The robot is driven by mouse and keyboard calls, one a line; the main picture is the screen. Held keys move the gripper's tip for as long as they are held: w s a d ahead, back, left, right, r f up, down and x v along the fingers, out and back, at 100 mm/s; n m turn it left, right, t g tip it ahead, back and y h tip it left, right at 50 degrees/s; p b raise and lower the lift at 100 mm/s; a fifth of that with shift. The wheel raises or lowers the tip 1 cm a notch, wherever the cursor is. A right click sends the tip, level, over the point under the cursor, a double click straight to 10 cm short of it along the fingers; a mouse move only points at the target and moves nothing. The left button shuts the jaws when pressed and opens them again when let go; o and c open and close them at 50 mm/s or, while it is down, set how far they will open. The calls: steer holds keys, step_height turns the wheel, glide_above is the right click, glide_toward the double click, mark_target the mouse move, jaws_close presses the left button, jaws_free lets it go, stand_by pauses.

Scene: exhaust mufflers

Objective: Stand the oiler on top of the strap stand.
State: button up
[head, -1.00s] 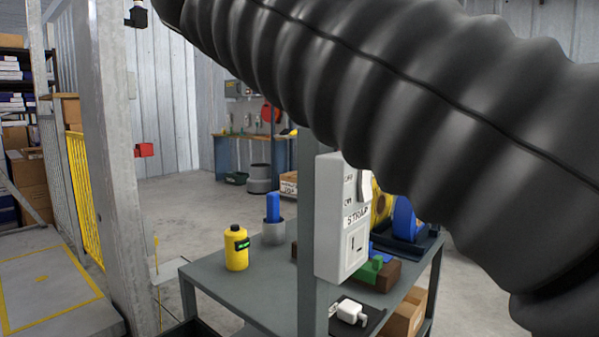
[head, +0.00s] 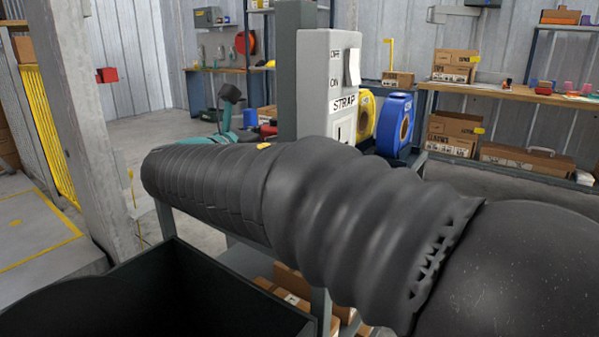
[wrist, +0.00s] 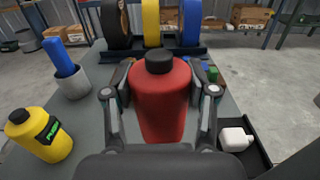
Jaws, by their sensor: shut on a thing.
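A red bottle with a black cap, which I take for the oiler (wrist: 160,100), stands upright in the middle of the wrist view. My gripper (wrist: 160,82) is shut on it, one finger on each side. The bottle's base is hidden, so I cannot tell whether it touches the table. The reel holder, which I take for the strap stand (wrist: 205,51), lies beyond the bottle with black, yellow and blue reels upright in it.
A yellow bottle (wrist: 40,135) and a grey cup (wrist: 72,83) holding a blue object stand left of my gripper. A dark tray (wrist: 262,155) with a white piece (wrist: 235,139) lies at the right. The grey post (head: 298,65) rises beside the switch box.

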steer(key=shift+f+b, duration=0.7)
steer(key=shift+f, duration=3.25)
steer(key=shift+f, duration=0.15)
steer(key=o, duration=1.4)
steer(key=shift+c, duration=0.2)
steer(key=shift+a, duration=0.1)
steer(key=p+v, duration=0.1)
steer(key=v, duration=1)
steer(key=shift+s+a, duration=0.25)
steer(key=shift+s, duration=0.1)
